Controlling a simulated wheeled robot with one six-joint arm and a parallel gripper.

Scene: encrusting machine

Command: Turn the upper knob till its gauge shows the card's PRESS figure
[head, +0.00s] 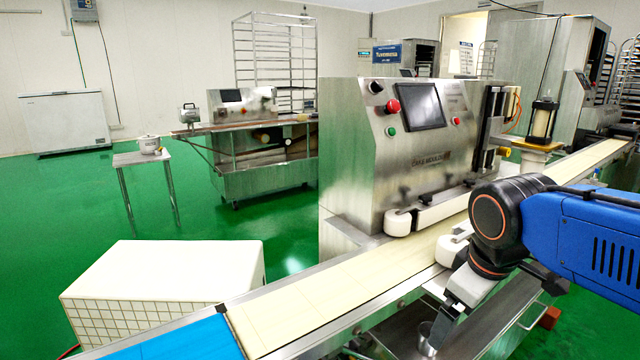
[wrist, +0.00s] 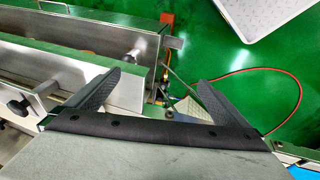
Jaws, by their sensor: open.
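My gripper (wrist: 163,82) is open in the wrist view, with its two dark fingers spread and nothing between them. In the head view, my gripper (head: 443,322) points down at the front side of the conveyor, near the bottom edge. A dark round knob (wrist: 20,105) on a metal stem shows at the left of the wrist view. I cannot tell whether either is the upper knob. No gauge or readable card with a PRESS figure can be made out in either view.
The steel machine (head: 350,160) has a dark screen (head: 420,107) and red and green buttons. A pale conveyor belt (head: 330,290) runs diagonally before it. A white tiled box (head: 165,275) stands at left. A red hose (wrist: 298,85) curves over the green floor.

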